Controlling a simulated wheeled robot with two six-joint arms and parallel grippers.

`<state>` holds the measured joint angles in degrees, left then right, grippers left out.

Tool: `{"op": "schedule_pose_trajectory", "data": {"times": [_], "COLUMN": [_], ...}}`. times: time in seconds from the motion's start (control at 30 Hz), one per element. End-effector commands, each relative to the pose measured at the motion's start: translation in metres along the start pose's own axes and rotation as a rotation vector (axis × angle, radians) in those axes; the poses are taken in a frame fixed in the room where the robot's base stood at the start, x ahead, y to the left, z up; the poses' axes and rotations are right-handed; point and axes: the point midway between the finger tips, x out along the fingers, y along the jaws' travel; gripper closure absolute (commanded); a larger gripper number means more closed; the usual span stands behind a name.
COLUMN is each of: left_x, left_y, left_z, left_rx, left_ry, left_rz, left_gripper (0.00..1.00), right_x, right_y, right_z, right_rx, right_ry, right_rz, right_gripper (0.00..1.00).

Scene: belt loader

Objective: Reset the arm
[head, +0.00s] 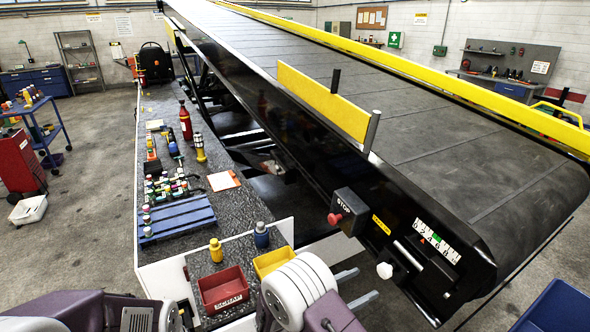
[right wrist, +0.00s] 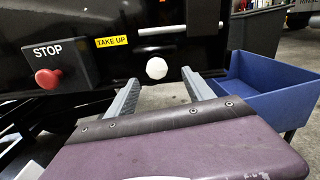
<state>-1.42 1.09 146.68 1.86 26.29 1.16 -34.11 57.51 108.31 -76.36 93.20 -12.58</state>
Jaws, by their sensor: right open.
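My right gripper (head: 355,287) is at the bottom centre of the head view, with its two grey fingers apart and nothing between them. In the right wrist view, its fingers (right wrist: 160,88) are spread and point toward the belt loader's black side panel (right wrist: 100,17). A white round knob (right wrist: 156,68) on that panel appears between and beyond the fingertips; it also shows in the head view (head: 384,270). I cannot tell the exact gap to it. My left arm shows only in part at the lower left of the head view; its fingers are not visible.
A red STOP button (head: 335,219) and a take-up scale (head: 436,241) are on the loader's side. A granite bench holds a red bin (head: 224,290), a yellow bin (head: 272,262) and a blue pallet (head: 178,219). A blue bin (head: 556,308) stands at lower right.

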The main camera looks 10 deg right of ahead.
Motion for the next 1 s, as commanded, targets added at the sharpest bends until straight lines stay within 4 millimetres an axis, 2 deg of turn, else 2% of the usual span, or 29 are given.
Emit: {"op": "schedule_pose_trajectory", "data": {"times": [0.07,0.1,0.17,0.23,0.3,0.37,0.4,0.47,0.5,0.6,0.7,0.8,1.0], "left_x": [-0.001,-0.001,0.000,0.000,0.000,0.000,0.000,0.000,0.000,0.000,0.000,0.000,0.000], "left_y": [0.000,0.000,0.000,0.000,0.000,0.000,0.000,0.000,0.000,0.000,0.000,0.000,0.000], "left_z": [0.000,0.000,0.000,0.000,0.000,0.000,0.000,0.000,0.000,0.000,0.000,0.000,0.000], "left_rx": [0.000,0.000,0.000,0.000,0.000,0.000,0.000,0.000,0.000,0.000,0.000,0.000,0.000], "left_ry": [0.000,0.000,0.000,0.000,0.000,0.000,0.000,0.000,0.000,0.000,0.000,0.000,0.000], "left_rz": [0.000,0.000,0.000,0.000,0.000,0.000,0.000,0.000,0.000,0.000,0.000,0.000,0.000], "left_gripper": [1.00,1.00,1.00,1.00,1.00,1.00,1.00,1.00,1.00,1.00,1.00,1.00,1.00], "right_x": [0.027,0.043,0.065,0.073,0.060,0.031,0.005,-0.030,-0.050,-0.084,-0.092,-0.089,-0.088], "right_y": [-0.006,-0.021,-0.061,-0.117,-0.167,-0.197,-0.205,-0.202,-0.193,-0.167,-0.142,-0.128,-0.128], "right_z": [0.032,0.052,0.071,0.069,0.052,0.029,0.012,-0.007,-0.017,-0.034,-0.039,-0.038,-0.038], "right_rx": [0.094,0.140,0.211,0.316,0.466,0.642,0.780,0.978,1.098,1.327,1.484,1.552,1.555], "right_ry": [0.016,0.026,0.083,0.219,0.394,0.563,0.675,0.814,0.887,1.001,1.046,1.068,1.066], "right_rz": [-0.085,-0.153,-0.306,-0.505,-0.711,-0.891,-1.007,-1.150,-1.228,-1.373,-1.440,-1.434,-1.434], "right_gripper": [0.39,0.39,0.39,0.39,0.39,0.39,0.39,0.39,0.39,0.39,0.39,0.39,0.39]}}
